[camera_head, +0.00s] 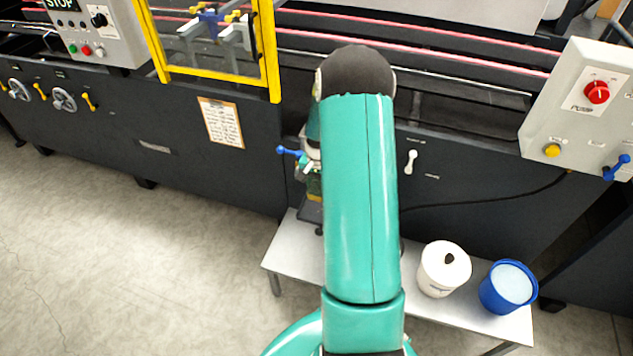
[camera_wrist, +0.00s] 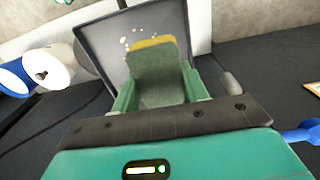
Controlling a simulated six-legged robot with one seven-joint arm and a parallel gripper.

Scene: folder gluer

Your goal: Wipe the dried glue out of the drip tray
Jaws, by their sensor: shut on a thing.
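My gripper (camera_wrist: 158,88) is shut on a sponge (camera_wrist: 155,62) with a yellow layer and a green-grey face. In the wrist view the sponge sits between the two green fingers, over or against the dark drip tray (camera_wrist: 104,42). Whether it touches the tray floor I cannot tell. Several pale cream specks of dried glue (camera_wrist: 128,42) show just beyond and left of the sponge's yellow edge. The sponge hides part of the tray. In the head view my teal arm covers most of the gripper; a dark corner, likely the tray (camera_head: 309,211), shows left of it.
A pale bench (camera_head: 283,248) stands before the dark machine (camera_head: 250,180). A blue-handled valve (camera_head: 290,151) and white lever (camera_head: 411,161) stick out near my arm. Floor at left is clear.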

